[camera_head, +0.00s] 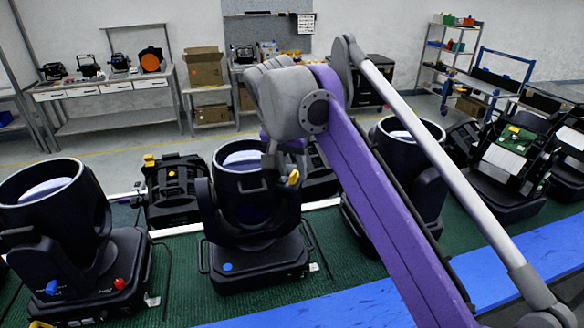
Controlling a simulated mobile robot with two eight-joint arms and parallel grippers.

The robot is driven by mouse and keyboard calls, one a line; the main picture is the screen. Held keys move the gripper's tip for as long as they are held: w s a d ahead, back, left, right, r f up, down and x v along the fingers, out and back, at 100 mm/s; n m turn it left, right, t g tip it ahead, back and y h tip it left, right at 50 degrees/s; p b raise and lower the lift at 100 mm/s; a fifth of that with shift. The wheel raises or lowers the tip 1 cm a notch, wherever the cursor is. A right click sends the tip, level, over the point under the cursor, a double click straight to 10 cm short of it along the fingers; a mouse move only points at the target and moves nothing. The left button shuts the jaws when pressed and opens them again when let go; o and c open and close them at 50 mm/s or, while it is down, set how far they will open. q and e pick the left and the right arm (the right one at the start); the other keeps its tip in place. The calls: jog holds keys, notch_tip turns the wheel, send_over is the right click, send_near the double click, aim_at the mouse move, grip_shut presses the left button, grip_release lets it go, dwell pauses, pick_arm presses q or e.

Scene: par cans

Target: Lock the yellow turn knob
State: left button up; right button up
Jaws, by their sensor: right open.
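The yellow turn knob (293,177) sits on the right side arm of the middle par can (243,190), a black stage light with its round mouth facing up. My right gripper (272,166) hangs below its grey and purple wrist, at the can's right rim, just left of and above the yellow knob. It is open; its dark fingers blend into the black can, and I cannot tell whether they touch it. My left gripper is out of view.
Another par can (40,205) with blue and red knobs stands at the left. One more (400,150) is partly behind my purple right arm. They stand on a green mat (185,285) with a blue front edge strip (340,308). Workbenches and shelves line the back wall.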

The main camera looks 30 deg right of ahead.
grip_shut()
jog(key=shift+n, duration=0.4)
jog(key=n, duration=0.1)
jog(key=n+t+y, duration=0.1)
jog(key=n, duration=0.1)
jog(key=shift+s+d+n, duration=0.15)
jog(key=shift+d+n, duration=0.05)
jog(key=shift+n, duration=0.1)
jog(key=n+y, duration=0.1)
jog(key=n, duration=0.1)
jog(key=n+y, duration=0.1)
jog(key=n, duration=0.1)
jog(key=shift+d+n+t, duration=0.2)
jog(key=shift+n+t, duration=0.1)
jog(key=shift+t, duration=0.1)
jog(key=n+y, duration=0.1)
jog(key=n, duration=0.3)
jog(key=shift+d+y, duration=0.15)
jog(key=shift+y, duration=0.25)
jog(key=shift+d+n+g+y, duration=0.1)
jog(key=shift+n+g+y, duration=0.25)
jog(key=shift+n, duration=0.9)
jog(key=shift+n+g+y, duration=0.25)
jog(key=shift+n+y, duration=0.2)
jog(key=shift+n, duration=0.8)
